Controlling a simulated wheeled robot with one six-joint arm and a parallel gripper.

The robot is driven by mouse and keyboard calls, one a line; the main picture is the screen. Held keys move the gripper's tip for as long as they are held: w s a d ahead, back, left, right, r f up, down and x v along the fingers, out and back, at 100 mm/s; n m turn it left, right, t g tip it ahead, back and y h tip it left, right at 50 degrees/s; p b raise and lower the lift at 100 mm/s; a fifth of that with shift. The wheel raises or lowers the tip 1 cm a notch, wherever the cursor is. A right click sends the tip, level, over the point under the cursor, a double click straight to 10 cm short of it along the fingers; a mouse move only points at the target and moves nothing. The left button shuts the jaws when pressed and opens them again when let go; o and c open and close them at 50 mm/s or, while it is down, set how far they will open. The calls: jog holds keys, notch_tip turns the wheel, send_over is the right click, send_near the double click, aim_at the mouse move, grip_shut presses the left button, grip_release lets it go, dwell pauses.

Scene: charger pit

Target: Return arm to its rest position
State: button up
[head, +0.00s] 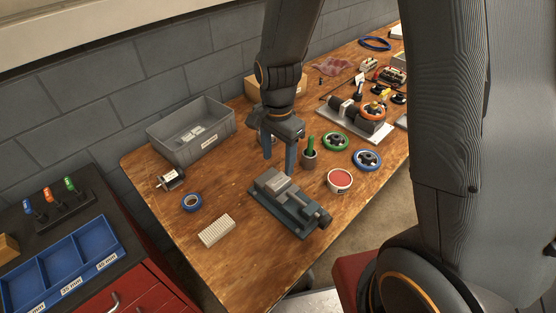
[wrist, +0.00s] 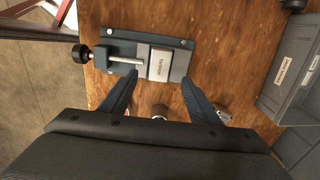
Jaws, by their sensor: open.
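My gripper (head: 279,158) hangs over the wooden workbench (head: 245,262) with its two blue-grey fingers apart and pointing down. Nothing shows between the fingers. In the head view it is just behind and above a grey-blue vise (head: 290,204). In the wrist view the open fingers (wrist: 160,80) point toward the vise (wrist: 122,50), which has a pale labelled part at its middle. I cannot tell the exact height of the fingertips above the bench. My arm reaches down from the top of the head view.
A grey bin (head: 188,147) stands by the wall. Valve wheels (head: 367,160) lie right. Front bench is clear.

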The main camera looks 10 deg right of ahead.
dwell(0.3)
jog(key=s+d+r+n+t+b, duration=0.1)
jog(key=s+d+r+n, duration=0.6)
jog(key=n, duration=0.4)
jog(key=shift+s+d+r, duration=0.35)
jog(key=shift+s+d, duration=0.25)
jog(key=shift+d, duration=0.45)
